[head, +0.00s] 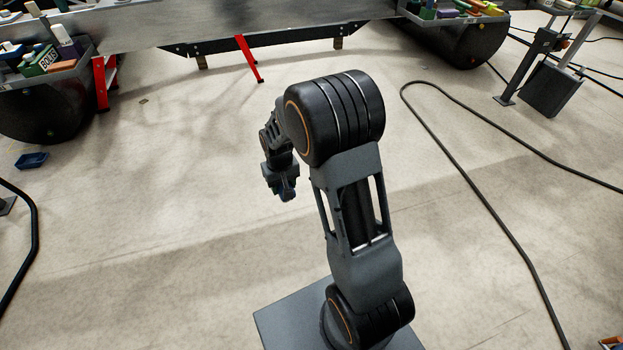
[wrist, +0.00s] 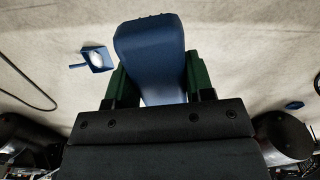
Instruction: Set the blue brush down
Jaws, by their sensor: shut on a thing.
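My gripper (head: 284,188) hangs pointing down over the open floor in the head view, left of my arm's elbow. In the wrist view my gripper (wrist: 156,78) has its green fingers shut on the blue brush (wrist: 150,45), one finger on each side. The brush shows as a broad blue block with a rounded end, reaching past the fingertips. Its bristles cannot be made out. In the head view the brush is mostly hidden by the gripper, with only a dark bluish bit at the tip. It appears held clear of the floor.
A small blue tray (head: 31,160) lies on the floor at left. Black floats (head: 40,118) with loaded trays stand at left and back right. Red legs (head: 249,58) stand under a grey beam (head: 230,25). A black hose (head: 455,155) crosses the right. The middle floor is clear.

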